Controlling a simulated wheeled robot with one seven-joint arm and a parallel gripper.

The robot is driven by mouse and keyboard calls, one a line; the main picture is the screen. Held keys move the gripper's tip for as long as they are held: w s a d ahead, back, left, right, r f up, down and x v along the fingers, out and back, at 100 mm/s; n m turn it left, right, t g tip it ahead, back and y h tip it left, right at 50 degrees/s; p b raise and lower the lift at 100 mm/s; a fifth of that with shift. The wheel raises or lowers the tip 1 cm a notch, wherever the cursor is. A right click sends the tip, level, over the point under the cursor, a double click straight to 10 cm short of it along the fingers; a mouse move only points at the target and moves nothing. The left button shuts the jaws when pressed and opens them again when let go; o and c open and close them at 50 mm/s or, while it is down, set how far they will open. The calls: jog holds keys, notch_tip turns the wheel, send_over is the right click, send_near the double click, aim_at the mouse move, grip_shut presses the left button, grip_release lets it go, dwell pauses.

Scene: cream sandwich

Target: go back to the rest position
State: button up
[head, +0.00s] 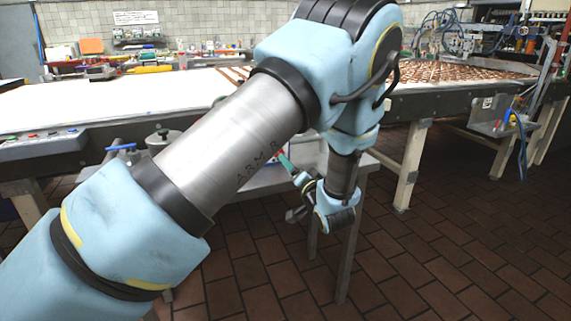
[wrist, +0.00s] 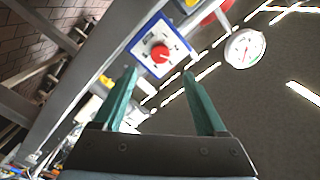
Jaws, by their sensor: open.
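My gripper (wrist: 159,74) is open, with two green fingers spread apart and nothing between them. Beyond the fingertips in the wrist view is a red knob (wrist: 160,53) on a white panel with a blue border (wrist: 147,37). The fingers appear apart from the knob, but the exact distance cannot be told. In the head view my arm bends down at the table's front side, and its forearm hides most of the panel. Only a green finger (head: 288,163) shows clearly there.
A long white-topped conveyor table (head: 100,100) runs behind my arm, with a brown patterned stretch (head: 460,72) at right. A grey lidded pot (head: 162,138) stands near its front. A round gauge (wrist: 244,48) is right of the knob. The tiled floor (head: 440,250) at right is clear.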

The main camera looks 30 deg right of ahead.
jog(key=shift+s+a, duration=0.1)
jog(key=shift+s, duration=0.7)
